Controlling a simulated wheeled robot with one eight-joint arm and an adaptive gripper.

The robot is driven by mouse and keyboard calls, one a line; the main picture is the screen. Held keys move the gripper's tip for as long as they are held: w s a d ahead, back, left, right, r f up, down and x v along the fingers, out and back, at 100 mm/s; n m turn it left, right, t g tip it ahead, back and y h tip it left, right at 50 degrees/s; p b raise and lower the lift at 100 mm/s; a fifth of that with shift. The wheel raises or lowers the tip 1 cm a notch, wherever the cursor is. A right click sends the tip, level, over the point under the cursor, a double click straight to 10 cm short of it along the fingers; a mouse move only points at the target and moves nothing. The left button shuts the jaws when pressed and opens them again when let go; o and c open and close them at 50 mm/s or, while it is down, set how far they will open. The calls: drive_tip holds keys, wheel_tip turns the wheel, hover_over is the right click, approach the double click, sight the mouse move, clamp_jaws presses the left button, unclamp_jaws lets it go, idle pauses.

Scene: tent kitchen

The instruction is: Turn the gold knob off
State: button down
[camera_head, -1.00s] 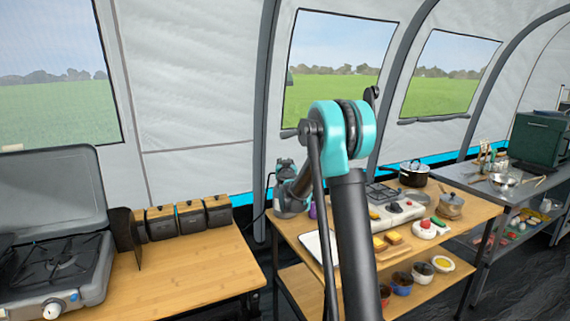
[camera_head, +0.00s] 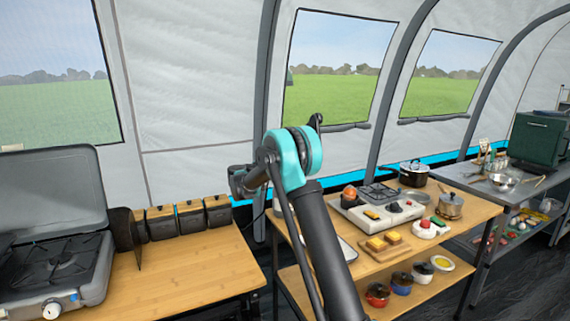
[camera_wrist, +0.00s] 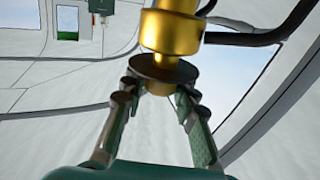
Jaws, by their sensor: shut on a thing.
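The gold knob (camera_wrist: 170,32) fills the top middle of the wrist view. It is a shiny gold cylinder with a dark round disc (camera_wrist: 163,69) at its lower end. A smaller gold part shows below the disc, between the fingers. My gripper (camera_wrist: 160,86) has its two green-grey fingers closed around this lower end, one finger on each side. The fingertips are partly hidden by the disc. In the head view my own arm reaches to the left of the table, and neither the gripper nor the knob can be made out there.
A black hose (camera_wrist: 250,38) runs from the gold fitting to the right. In the head view, a wooden counter with a camping stove (camera_head: 62,265) stands left. A table with a white cooktop (camera_head: 378,212) and toy food stands right. A dark gap lies between them.

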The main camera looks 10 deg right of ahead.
drive_tip(key=shift+m+g+h, duration=0.4)
drive_tip(key=shift+m+g, duration=0.1)
drive_tip(key=shift+g, duration=0.5)
drive_tip(key=c, duration=1.2)
unclamp_jaws()
drive_tip(key=shift+o, duration=0.2)
drive_tip(key=shift+a, duration=0.1)
drive_tip(key=v, duration=1.1)
drive_tip(key=shift+s+a+f, duration=0.2)
drive_tip(key=shift+a, duration=0.1)
drive_tip(key=shift+r, duration=0.1)
